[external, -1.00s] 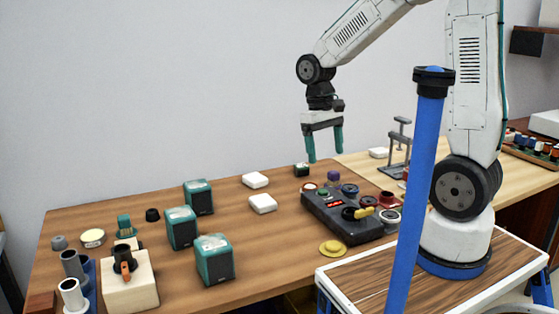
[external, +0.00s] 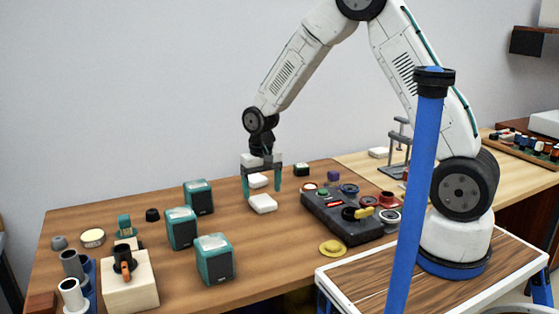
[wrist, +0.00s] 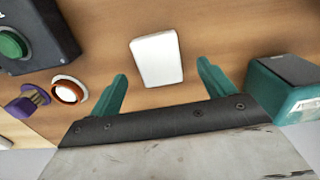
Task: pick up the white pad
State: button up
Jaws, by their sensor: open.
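In the wrist view one white pad (wrist: 157,58) lies flat just ahead of the gap between my fingertips (wrist: 163,69). My fingers do not visibly touch either pad.
A dark control box (external: 345,214) with knobs stands right of the pads. Several teal speakers, one of them (external: 198,197) close by, stand to the left. A yellow knob (external: 333,248) lies in front. The table between speakers and control box is mostly clear.

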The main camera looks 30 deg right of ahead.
aim_at(263, 200)
notch_tip(263, 200, down, 4)
jog(key=shift+d+r, duration=0.1)
jog(key=shift+r, duration=0.15)
jog(key=c, duration=1.1)
jog(key=shift+o, duration=0.2)
jog(key=shift+r, duration=0.1)
jog(key=shift+w+r, duration=0.1)
jog(key=shift+r, duration=0.3)
jog(key=r, duration=0.2)
jog(key=shift+s+d+r, duration=0.1)
jog(key=shift+s+r, duration=0.25)
jog(key=shift+r, duration=0.05)
jog(key=s+d, duration=0.1)
jog(key=s, duration=0.4)
jog(key=s+d+r, duration=0.1)
jog(key=s+d, duration=0.1)
jog(key=s, duration=0.2)
jog(key=s+d, duration=0.1)
jog(key=s, duration=0.4)
jog(key=shift+s+d+r, duration=0.15)
jog(key=shift+s+d, duration=0.05)
jog(key=shift+s, duration=0.15)
